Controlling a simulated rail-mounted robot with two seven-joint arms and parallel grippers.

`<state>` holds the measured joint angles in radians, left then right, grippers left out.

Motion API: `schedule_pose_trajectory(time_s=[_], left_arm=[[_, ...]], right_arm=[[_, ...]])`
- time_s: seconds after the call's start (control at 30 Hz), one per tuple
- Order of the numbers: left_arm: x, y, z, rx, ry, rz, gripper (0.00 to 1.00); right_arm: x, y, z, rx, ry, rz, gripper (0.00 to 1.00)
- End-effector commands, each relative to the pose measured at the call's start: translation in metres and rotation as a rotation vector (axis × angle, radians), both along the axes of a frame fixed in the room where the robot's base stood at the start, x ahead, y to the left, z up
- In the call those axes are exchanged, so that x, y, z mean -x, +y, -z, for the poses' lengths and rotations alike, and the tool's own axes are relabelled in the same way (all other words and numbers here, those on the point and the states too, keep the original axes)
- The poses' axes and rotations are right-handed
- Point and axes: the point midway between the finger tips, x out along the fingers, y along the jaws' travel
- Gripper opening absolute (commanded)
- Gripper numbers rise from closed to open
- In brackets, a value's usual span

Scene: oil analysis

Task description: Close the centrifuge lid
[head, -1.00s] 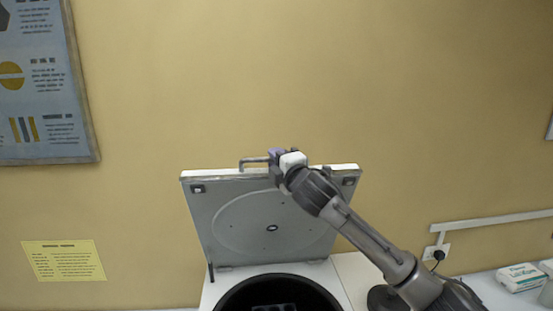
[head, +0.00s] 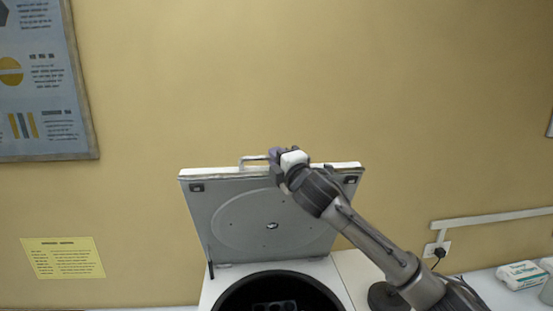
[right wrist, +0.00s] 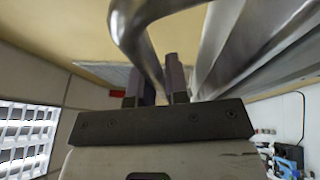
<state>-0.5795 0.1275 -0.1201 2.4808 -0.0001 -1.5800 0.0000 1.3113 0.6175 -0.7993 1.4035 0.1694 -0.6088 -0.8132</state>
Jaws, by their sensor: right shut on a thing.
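The centrifuge lid (head: 225,225) stands raised, hinged at the back of the white centrifuge (head: 212,290). Its grey inner face with a round disc faces me. The round dark chamber (head: 232,292) below is open, with a dark rotor (head: 274,306) partly in view. A metal handle (head: 250,159) sits on the lid's top edge. My right gripper (head: 274,158) is at this handle. In the right wrist view the handle (right wrist: 150,50) passes between the fingers of the right gripper (right wrist: 160,80), which are shut on it. My left gripper is not in view.
A small white box (head: 521,274) lies on the counter at the right. A yellow notice (head: 62,258) and a poster (head: 45,85) hang on the wall. The space in front of the lid is clear except for my right arm.

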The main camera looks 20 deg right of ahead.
Motion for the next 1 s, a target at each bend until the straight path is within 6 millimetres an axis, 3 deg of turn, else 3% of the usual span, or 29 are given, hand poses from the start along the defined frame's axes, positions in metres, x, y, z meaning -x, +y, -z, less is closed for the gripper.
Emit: schedule_pose_trajectory(time_s=[0.03, 0.6, 1.0], left_arm=[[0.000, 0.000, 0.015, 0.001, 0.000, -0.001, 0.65], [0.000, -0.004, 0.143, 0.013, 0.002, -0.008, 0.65], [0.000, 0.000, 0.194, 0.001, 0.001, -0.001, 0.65]], right_arm=[[0.008, 0.003, 0.010, 0.005, -0.017, -0.002, 0.00], [0.127, 0.044, 0.082, 0.093, -0.277, -0.006, 0.00], [0.195, 0.067, 0.140, 0.111, -0.333, -0.005, 0.00]])
